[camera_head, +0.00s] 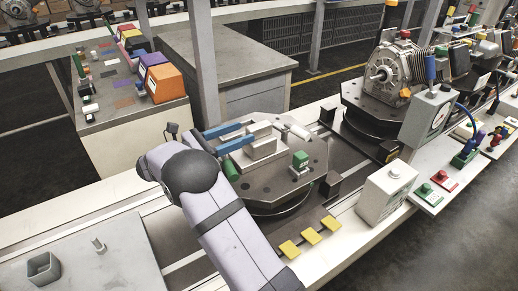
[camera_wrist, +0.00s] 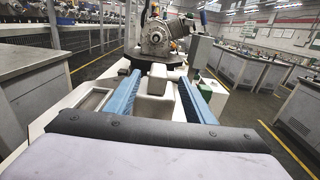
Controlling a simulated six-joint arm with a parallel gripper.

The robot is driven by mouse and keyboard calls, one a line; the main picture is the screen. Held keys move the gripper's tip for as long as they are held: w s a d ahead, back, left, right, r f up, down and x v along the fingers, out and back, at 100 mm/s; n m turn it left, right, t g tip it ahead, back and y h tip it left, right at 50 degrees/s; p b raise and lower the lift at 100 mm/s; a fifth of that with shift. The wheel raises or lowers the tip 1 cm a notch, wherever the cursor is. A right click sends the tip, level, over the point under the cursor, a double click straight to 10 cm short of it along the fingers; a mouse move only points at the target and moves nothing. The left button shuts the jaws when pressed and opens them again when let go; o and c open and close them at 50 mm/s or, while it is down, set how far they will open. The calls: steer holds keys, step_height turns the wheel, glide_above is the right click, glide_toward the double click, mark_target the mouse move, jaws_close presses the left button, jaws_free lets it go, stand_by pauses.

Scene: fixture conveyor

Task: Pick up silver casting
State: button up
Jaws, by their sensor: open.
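A pale silver-grey stepped block (camera_head: 264,149), which appears to be the casting, sits on the dark octagonal fixture plate (camera_head: 310,167). In the wrist view the block (camera_wrist: 154,106) stands between the two blue fingers, with its taller part at the far end. My gripper (camera_head: 247,131) is open, its blue fingers reaching in from the left at the block's height. In the wrist view my gripper (camera_wrist: 160,77) has one finger on each side of the block, and gaps seem to show. I cannot tell whether either finger touches it.
A green-topped small block (camera_head: 300,159) stands on the plate's right side. A large grey motor (camera_head: 397,72) sits on another turntable behind. A white control box (camera_head: 386,193) and yellow tabs (camera_head: 311,236) lie to the front right. A post (camera_head: 203,75) rises behind my arm.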

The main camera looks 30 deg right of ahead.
mark_target(259, 124)
steer(key=shift+w+d+f, duration=0.1)
steer(key=shift+w+d, duration=0.05)
steer(key=shift+d+p, duration=0.6)
steer(key=shift+d, duration=0.85)
steer(key=shift+d+p, duration=0.8)
steer(key=shift+d, duration=1.45)
jaws_close()
steer(key=shift+w+r, duration=0.1)
steer(key=shift+r, duration=0.1)
